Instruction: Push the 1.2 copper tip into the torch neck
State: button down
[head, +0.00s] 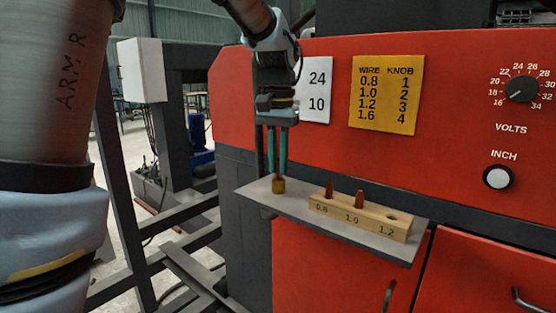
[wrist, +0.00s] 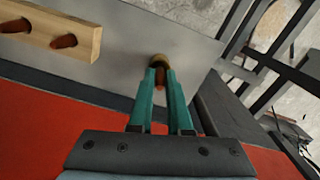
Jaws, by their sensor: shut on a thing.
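My gripper (head: 279,170) points straight down at the left end of the grey shelf, its teal fingers shut on the copper tip. The copper tip (wrist: 160,78) shows between the fingers in the wrist view. Directly below the fingers stands the brass torch neck (head: 279,186), upright on the shelf; it also shows just beyond the fingertips in the wrist view (wrist: 159,60). The copper tip is lined up over the neck and appears to meet its top. How deep it sits inside is hidden.
A wooden block (head: 345,217) on the shelf (head: 258,190) holds copper tips at 0.8 and 1.0; its 1.2 hole is empty. The red machine panel (head: 450,130) rises behind, with a yellow wire chart (head: 387,93), a volts knob (head: 521,89) and an inch button (head: 498,177).

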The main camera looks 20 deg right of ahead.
jog(key=shift+f+b, duration=0.3)
jog(key=shift+f, duration=0.4)
jog(key=c, duration=0.8)
grip_release()
jog(key=shift+o, duration=0.2)
jog(key=shift+r, duration=0.15)
notch_tip(320, 180, up, 11)
jog(key=shift+f+b, duration=0.2)
jog(key=shift+b, duration=0.9)
